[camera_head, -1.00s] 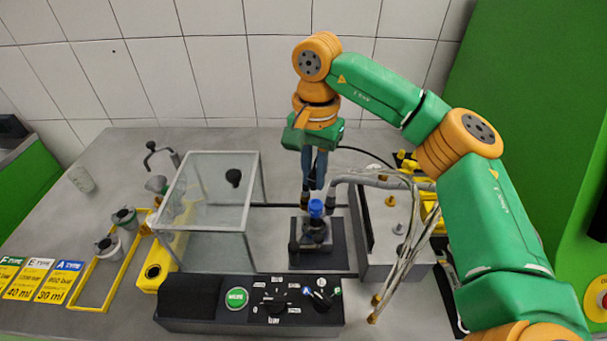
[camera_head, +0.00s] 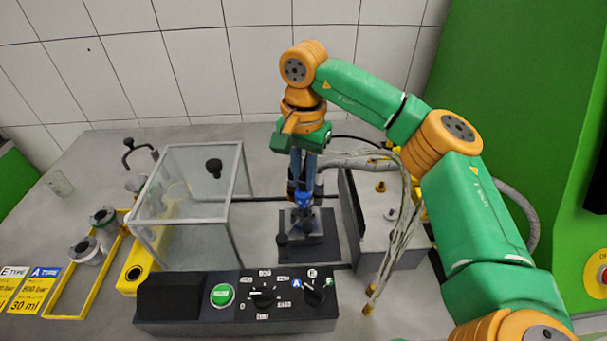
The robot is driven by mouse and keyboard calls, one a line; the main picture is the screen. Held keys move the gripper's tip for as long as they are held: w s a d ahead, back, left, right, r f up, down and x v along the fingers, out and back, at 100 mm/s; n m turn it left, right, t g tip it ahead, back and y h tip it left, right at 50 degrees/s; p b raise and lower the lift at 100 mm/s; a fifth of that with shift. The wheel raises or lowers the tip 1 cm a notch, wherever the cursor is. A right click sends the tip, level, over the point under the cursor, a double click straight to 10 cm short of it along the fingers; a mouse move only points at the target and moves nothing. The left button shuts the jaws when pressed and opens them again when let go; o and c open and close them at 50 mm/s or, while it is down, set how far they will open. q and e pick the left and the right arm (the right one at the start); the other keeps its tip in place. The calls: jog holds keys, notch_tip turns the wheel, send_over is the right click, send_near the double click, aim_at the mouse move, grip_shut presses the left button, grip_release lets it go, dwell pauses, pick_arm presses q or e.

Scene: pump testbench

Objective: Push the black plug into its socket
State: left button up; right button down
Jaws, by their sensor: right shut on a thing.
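My right gripper (camera_head: 301,184) reaches down from above with its blue-grey fingers close together. It is shut on a small dark thing, probably the black plug (camera_head: 293,187), mostly hidden by the fingers. The fingertips are just above or behind the blue-topped pump fitting (camera_head: 303,201), which stands on a dark square base plate (camera_head: 322,250). I cannot tell whether the plug touches the fitting. The socket cannot be made out. My left gripper is not in view.
A clear-walled box (camera_head: 185,225) stands left of the fitting, and a black control panel (camera_head: 180,305) with a green button is in front. A grey metal unit (camera_head: 385,238) with hoses and loose cables (camera_head: 405,240) is at the right. Yellow holders (camera_head: 62,290) are at the left.

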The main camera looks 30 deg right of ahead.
jog(key=shift+f, duration=0.1)
jog(key=shift+w+a+f, duration=0.1)
jog(key=shift+w, duration=0.05)
jog(key=shift+p, duration=0.4)
jog(key=shift+f, duration=0.1)
dwell(0.4)
jog(key=shift+f+b, duration=0.3)
jog(key=shift+f, duration=0.05)
jog(key=shift+f, duration=0.25)
dwell(0.8)
jog(key=c, duration=1)
grip_release()
jog(key=shift+o, duration=1.3)
jog(key=shift+a+f, duration=0.1)
